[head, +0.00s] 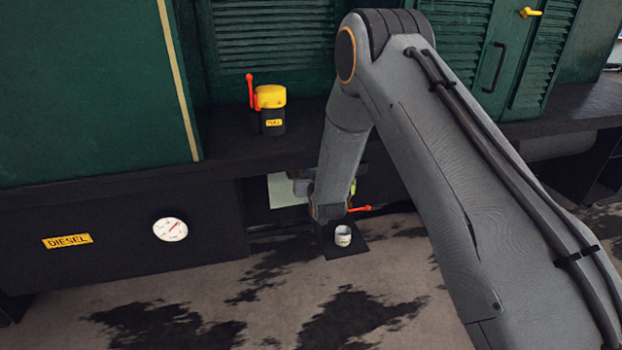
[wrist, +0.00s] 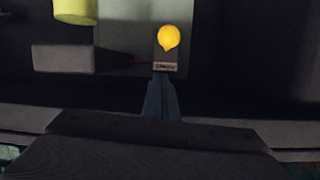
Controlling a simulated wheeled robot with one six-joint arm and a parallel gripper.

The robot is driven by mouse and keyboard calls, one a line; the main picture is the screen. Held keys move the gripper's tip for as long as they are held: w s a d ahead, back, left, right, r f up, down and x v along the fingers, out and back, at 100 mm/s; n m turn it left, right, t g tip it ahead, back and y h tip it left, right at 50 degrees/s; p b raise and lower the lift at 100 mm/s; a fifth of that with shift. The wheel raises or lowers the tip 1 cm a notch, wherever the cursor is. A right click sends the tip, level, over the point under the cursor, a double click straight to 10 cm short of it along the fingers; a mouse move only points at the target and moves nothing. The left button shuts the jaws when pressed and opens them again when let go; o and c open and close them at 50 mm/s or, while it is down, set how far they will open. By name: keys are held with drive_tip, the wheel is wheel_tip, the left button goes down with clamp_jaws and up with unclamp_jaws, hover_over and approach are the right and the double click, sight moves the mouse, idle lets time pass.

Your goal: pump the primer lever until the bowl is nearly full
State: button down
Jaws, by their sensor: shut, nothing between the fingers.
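In the wrist view my gripper (wrist: 161,100) is shut, its fingers together and empty. Just beyond the fingertips is a small plate with a label (wrist: 165,67), too small to read. Beyond it is a round bright yellow shape (wrist: 168,38); I cannot tell whether it is the bowl or its fluid.
A yellow-topped black unit (head: 270,97) with an upright red lever (head: 251,91) stands on the dark ledge. A white cup (head: 343,236) stands on a dark plate (head: 351,252) below. A round gauge (head: 170,229) is at left. The stained floor in front is clear.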

drive_tip(key=shift+s+f+p, duration=0.3)
drive_tip(key=shift+s+f, duration=0.1)
drive_tip(key=shift+f, duration=0.5)
drive_tip(key=shift+s+f+p, duration=0.25)
drive_tip(key=shift+s+f, duration=0.1)
drive_tip(key=shift+f, duration=0.5)
